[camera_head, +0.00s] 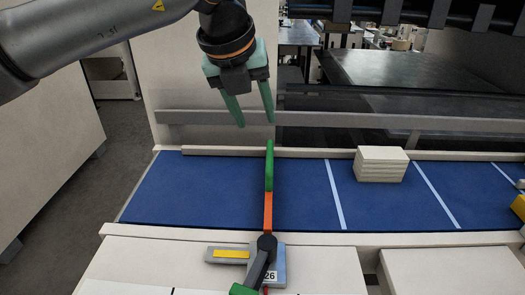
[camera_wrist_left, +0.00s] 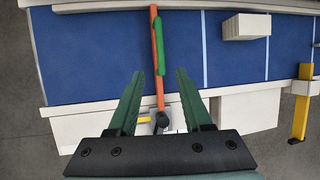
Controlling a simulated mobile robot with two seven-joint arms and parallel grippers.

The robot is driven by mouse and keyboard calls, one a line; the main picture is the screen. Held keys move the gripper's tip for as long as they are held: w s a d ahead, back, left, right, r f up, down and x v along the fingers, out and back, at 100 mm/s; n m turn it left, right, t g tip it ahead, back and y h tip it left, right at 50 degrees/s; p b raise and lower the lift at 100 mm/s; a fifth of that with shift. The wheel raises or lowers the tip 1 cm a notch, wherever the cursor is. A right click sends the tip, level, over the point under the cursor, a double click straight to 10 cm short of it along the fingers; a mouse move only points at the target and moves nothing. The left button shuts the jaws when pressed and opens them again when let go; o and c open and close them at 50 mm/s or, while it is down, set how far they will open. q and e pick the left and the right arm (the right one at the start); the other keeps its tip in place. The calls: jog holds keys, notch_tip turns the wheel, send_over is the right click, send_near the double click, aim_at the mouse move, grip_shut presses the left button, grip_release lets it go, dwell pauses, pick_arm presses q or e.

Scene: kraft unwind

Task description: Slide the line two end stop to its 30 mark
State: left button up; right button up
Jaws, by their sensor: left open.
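The end stop is an orange bar with a green pad (camera_head: 269,168) lying across the blue belt. Its dark pivot (camera_head: 267,243) sits on a grey base block (camera_head: 279,265), beside a tag reading 26. A dark lever with a green end (camera_head: 243,290) runs toward the bottom edge, where it is cut off. The orange and green bar also shows in the left wrist view (camera_wrist_left: 158,45), ahead of the fingertips. My left gripper (camera_head: 256,123) is open and empty, above the far side of the belt. My right gripper is not in view.
A stack of pale boards (camera_head: 381,164) stands on the blue belt (camera_head: 300,200) to the right of the bar. White lines cross the belt. A yellow part (camera_head: 519,207) shows at the right edge. A pale rail (camera_head: 220,150) runs along the far side.

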aim_at(269, 157)
pick_arm(q)
jog(key=p+x, duration=0.2)
jog(key=x, duration=1)
jog(key=shift+f, duration=0.1)
jog(key=shift+c, duration=0.3)
grip_shut()
dwell(0.7)
